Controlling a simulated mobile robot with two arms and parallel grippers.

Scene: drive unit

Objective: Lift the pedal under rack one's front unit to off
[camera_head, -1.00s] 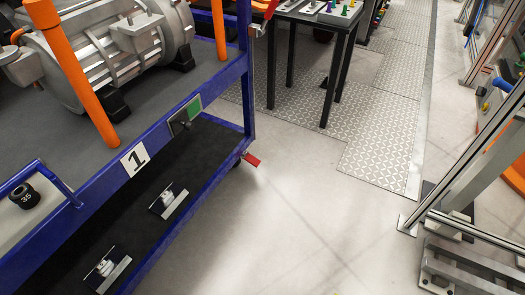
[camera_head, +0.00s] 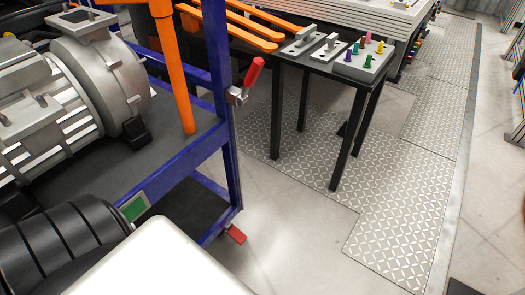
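A red pedal (camera_head: 236,234) sticks out low by the floor at the front corner of the blue rack (camera_head: 180,170). It is tilted, and the wheel by it is mostly hidden by the rack's corner. A grey motor-like unit (camera_head: 70,90) lies on the rack's upper shelf. A black ribbed and white part of my own arm covers the lower left of the view and hides much of the rack's lower shelf. Neither of my grippers shows.
A red-handled clamp (camera_head: 254,73) sits on the rack's corner post beside an orange post (camera_head: 172,70). A black table (camera_head: 345,92) with colored pegs and orange tools stands behind. Tread-plate flooring (camera_head: 400,235) lies right; bare floor (camera_head: 290,225) is open near the pedal.

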